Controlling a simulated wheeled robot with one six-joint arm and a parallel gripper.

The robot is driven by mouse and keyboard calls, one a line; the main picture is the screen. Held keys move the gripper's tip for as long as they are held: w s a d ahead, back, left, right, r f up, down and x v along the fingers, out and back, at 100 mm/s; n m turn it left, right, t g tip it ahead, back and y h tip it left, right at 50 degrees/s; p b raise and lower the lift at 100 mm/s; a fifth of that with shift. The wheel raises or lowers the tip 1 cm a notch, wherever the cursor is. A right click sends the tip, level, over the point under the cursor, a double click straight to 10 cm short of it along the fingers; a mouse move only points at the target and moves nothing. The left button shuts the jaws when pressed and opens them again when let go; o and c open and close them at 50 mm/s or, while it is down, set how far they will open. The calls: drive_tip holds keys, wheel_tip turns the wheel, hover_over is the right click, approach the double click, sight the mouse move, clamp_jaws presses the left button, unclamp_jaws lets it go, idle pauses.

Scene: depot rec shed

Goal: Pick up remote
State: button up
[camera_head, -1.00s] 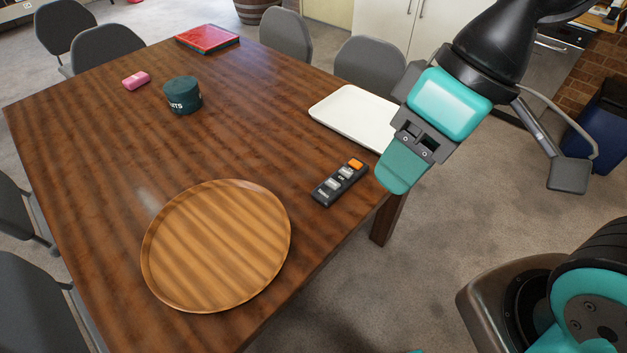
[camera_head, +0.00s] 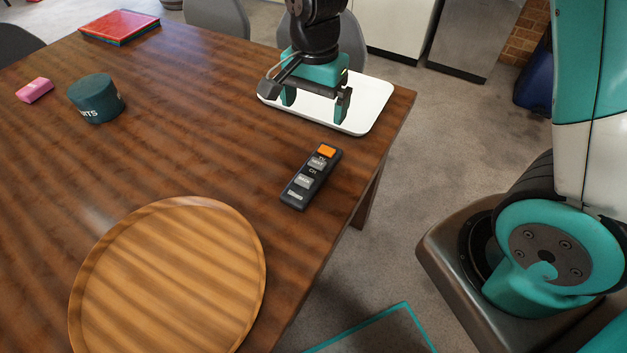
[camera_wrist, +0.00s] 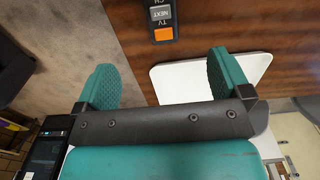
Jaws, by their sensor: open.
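The remote (camera_head: 311,177) is dark with grey labelled buttons and an orange one at its far end. It lies flat on the wooden table (camera_head: 205,130) near the right edge. In the wrist view part of the remote (camera_wrist: 161,16) shows at the top, with its orange button nearest my gripper. My gripper (camera_head: 315,103) is open and empty, fingers pointing down, above the white tray and beyond the remote. Both teal fingers show apart in the wrist view (camera_wrist: 168,82), with the remote ahead of the gap between them. The remote's other end is cut off there.
A round wooden tray (camera_head: 257,285) stands on the near side of the table. The white tray (camera_head: 372,108) lies under my gripper at the right edge. A dark green tin (camera_head: 96,98), a pink block (camera_head: 34,90) and a red book (camera_head: 120,26) are farther left.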

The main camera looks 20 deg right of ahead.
approach(316, 164)
wheel_tip(316, 164, down, 5)
drive_tip(key=shift+s+a+f, duration=0.1)
drive_tip(key=shift+s+a, duration=0.05)
wheel_tip(316, 164, down, 5)
drive_tip(key=shift+f+p, duration=0.1)
drive_tip(key=shift+p, duration=0.4)
drive_tip(key=shift+c, duration=0.3)
drive_tip(key=c, duration=1.1)
